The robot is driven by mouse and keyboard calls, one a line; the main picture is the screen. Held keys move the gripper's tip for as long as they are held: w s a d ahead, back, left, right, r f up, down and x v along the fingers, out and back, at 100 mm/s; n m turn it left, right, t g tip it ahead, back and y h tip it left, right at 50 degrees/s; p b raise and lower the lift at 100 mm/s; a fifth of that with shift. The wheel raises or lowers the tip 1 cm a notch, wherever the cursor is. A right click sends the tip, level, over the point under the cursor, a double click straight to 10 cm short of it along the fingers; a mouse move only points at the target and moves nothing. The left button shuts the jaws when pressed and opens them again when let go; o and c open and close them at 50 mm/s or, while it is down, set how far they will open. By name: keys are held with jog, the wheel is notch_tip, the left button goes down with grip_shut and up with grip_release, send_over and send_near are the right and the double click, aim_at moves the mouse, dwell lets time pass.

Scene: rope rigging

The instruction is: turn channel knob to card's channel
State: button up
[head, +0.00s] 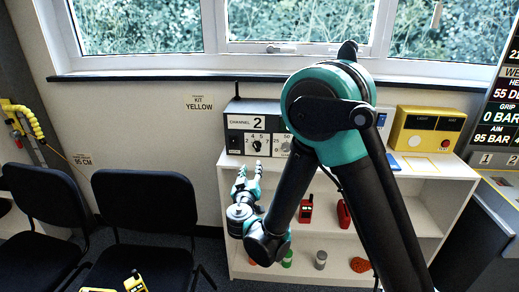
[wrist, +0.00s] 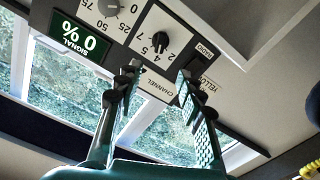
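The radio panel (head: 236,138) stands on the white shelf unit under the window. A white card (head: 247,122) reading "CHANNEL 2" is at its upper part; it also shows upside down in the wrist view (wrist: 158,86). The black channel knob (head: 257,146) has numbers around it, among them 2, 4, 5 and 7. In the wrist view the channel knob (wrist: 160,41) lies just beyond the fingertips; I cannot tell its pointer's setting. My gripper (head: 249,168) is open and empty, fingers apart, below and in front of the knob, apparently not touching it (wrist: 157,72).
A second knob (wrist: 109,8) and a signal display (wrist: 78,36) reading 0 % sit beside the channel knob. A yellow box (head: 427,130) stands right on the shelf top. Red radios (head: 306,209) stand on a shelf below. Black chairs (head: 146,205) stand at left.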

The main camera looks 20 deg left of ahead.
aim_at(256, 147)
jog(key=x, duration=1.5)
jog(key=shift+w, duration=0.35)
jog(key=shift+r, duration=0.1)
grip_shut()
